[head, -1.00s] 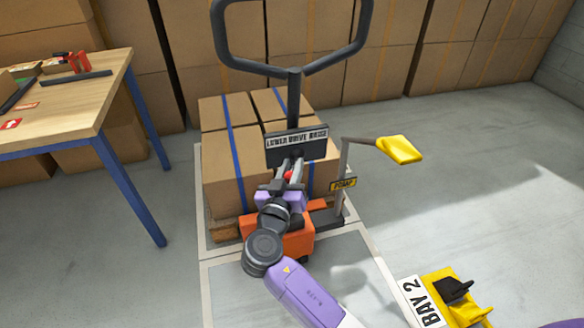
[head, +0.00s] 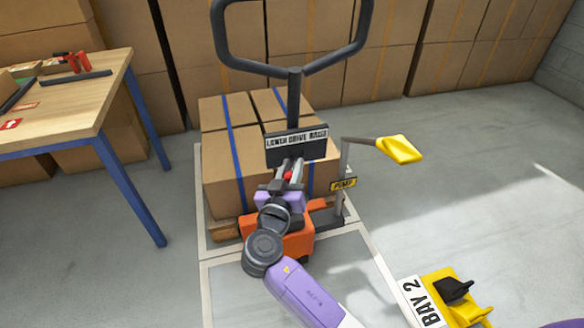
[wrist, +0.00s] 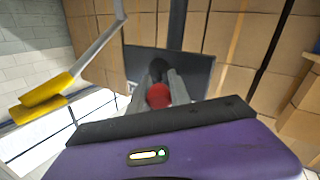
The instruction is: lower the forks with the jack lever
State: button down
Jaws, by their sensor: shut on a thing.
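The orange pallet jack (head: 290,241) stands in front of a pallet of boxes, its dark loop handle (head: 290,70) upright. A plate (head: 297,146) reading LOWER, DRIVE and RAISE is on the handle post. The jack lever, with a red knob (head: 289,175), is just below the plate. It also shows as a red knob in the wrist view (wrist: 158,96). My gripper (head: 287,180) is shut on the lever at this knob. The fingers hide part of the lever, and its exact setting cannot be told.
A yellow pump pedal (head: 399,149) on a bent bar stands right of the jack, above a PUMP label (head: 343,184). Strapped boxes (head: 228,150) sit on the wooden pallet (head: 226,231). A workbench (head: 75,95) is at the left. A yellow BAY 2 stand (head: 455,297) is at the lower right.

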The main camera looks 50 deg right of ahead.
jog(key=shift+s, duration=0.1)
dwell(0.6)
jog(key=n+t+y, duration=0.1)
jog(key=t, duration=0.1)
jog(key=s+d+n+t+y, duration=0.1)
jog(key=n+t+y, duration=0.1)
jog(key=n+t+y+p, duration=0.1)
jog(key=shift+s+d+r+n+t, duration=0.1)
jog(key=shift+s+d+n+t, duration=0.1)
jog(key=shift+s+n+t, duration=0.15)
jog(key=shift+s+d+n+t+y+p, duration=0.2)
jog(key=shift+n+t+y+p, duration=0.4)
jog(key=shift+y, duration=0.3)
jog(key=c, duration=1.2)
grip_release()
jog(key=shift+s, duration=0.1)
